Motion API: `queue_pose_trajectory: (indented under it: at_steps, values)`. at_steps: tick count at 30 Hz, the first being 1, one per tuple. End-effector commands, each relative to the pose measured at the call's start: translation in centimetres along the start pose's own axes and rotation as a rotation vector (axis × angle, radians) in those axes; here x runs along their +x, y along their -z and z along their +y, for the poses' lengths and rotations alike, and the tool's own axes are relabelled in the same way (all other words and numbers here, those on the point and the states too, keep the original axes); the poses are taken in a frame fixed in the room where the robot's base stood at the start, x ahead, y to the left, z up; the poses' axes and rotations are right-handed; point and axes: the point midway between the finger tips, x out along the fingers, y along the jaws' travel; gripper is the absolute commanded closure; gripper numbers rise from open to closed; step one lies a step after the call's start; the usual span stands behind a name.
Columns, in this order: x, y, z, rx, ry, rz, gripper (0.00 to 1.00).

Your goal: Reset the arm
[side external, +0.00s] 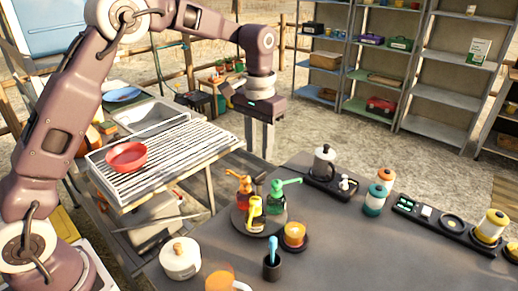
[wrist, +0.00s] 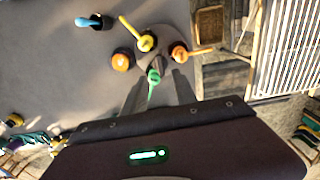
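A round dark turntable (side external: 239,222) on the table carries a red-orange bottle (side external: 244,190), a green bottle (side external: 277,194) and a yellow bottle (side external: 256,208). In the wrist view the green bottle (wrist: 154,76) appears between the fingers, well beyond them. My arm arches over from the left side.
A slatted rack (side external: 165,160) holds a red bowl (side external: 127,156) at left. Shelves (side external: 385,70) stand behind; open ground lies between.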

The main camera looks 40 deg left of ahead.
Motion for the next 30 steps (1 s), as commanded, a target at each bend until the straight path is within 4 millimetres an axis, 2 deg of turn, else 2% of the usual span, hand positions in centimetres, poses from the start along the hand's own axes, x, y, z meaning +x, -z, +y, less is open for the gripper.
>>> queue_pose_trajectory:
  at_steps: [2, 5, 8, 9, 11, 12, 15, 18, 21, 23, 30]
  values:
    - [-0.4, -0.2, 0.0, 0.001, 0.000, 0.006, 0.66]
    - [-3.3, -2.3, -0.1, 0.006, 0.003, 0.049, 0.66]
    - [-7.8, -7.1, -0.5, 0.013, 0.007, 0.130, 0.66]
    - [-9.4, -9.6, -0.6, 0.015, 0.008, 0.168, 0.66]
    - [-11.1, -13.4, -0.9, 0.018, 0.009, 0.225, 0.66]
    - [-11.8, -16.1, -1.0, 0.019, 0.009, 0.263, 0.66]
    - [-12.1, -22.6, -1.4, 0.023, 0.006, 0.357, 0.66]
    - [-10.9, -27.4, -1.6, 0.023, 0.000, 0.429, 0.66]
    - [-9.4, -30.1, -1.6, 0.024, -0.004, 0.473, 0.66]
    - [-8.9, -30.9, -1.7, 0.025, -0.005, 0.487, 0.66]
    - [-8.6, -31.3, -1.7, 0.026, -0.006, 0.492, 0.66]
